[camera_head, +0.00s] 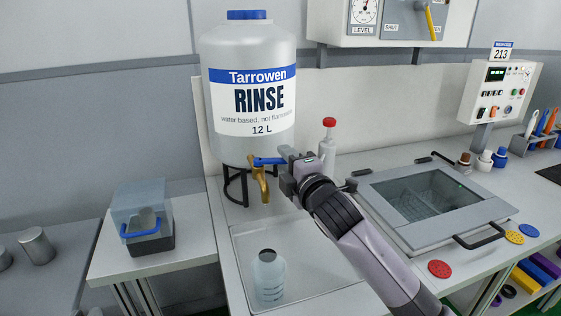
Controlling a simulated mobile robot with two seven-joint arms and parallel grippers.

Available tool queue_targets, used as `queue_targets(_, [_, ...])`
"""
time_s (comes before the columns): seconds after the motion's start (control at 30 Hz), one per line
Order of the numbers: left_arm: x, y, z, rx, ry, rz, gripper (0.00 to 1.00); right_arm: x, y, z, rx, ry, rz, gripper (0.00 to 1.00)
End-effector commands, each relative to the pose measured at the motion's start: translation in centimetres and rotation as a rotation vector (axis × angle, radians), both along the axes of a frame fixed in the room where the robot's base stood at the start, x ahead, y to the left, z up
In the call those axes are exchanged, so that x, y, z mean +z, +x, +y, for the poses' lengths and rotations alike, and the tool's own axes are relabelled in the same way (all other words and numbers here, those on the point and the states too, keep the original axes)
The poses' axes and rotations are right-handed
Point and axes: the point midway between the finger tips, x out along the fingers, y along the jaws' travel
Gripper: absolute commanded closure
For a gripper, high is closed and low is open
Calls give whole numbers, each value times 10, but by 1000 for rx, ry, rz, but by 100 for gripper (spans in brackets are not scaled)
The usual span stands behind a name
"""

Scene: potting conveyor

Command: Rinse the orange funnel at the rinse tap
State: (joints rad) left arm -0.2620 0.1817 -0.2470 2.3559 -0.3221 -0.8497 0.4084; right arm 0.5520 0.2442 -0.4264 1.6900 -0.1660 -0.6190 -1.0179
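The rinse tap (259,184) is brass with a blue lever (269,161). It sits at the foot of the large white rinse container (252,90) labelled "RINSE". My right gripper (286,157) is at the right end of the blue lever and overlaps it in the head view. I cannot tell whether its fingers are closed on the lever. No orange funnel can be made out. My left gripper is not in view. A clear, open-necked bottle (269,278) stands upright in the shallow white tray (240,243) below the tap.
A white bottle with a red cap (328,145) stands just behind my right gripper. A grey lidded basin (380,187) is to the right. A clear box with a blue handle (143,215) stands on the left side table. Red and yellow discs (439,269) lie at the front right.

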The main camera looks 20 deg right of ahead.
Motion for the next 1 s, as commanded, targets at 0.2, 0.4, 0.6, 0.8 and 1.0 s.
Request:
queue_targets(0.2, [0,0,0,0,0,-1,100,2,-2,0,2,2,-4,64])
queue_targets(0.4, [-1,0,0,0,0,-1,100,1,-19,-2,3,2,-5,64])
queue_targets(0.6, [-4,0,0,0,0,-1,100,1,-48,-7,2,0,-4,64])
queue_targets(0.8, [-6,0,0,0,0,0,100,1,-80,-12,1,0,-3,64])
queue_targets(1.0, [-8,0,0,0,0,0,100,1,-105,-17,0,-1,-2,64])
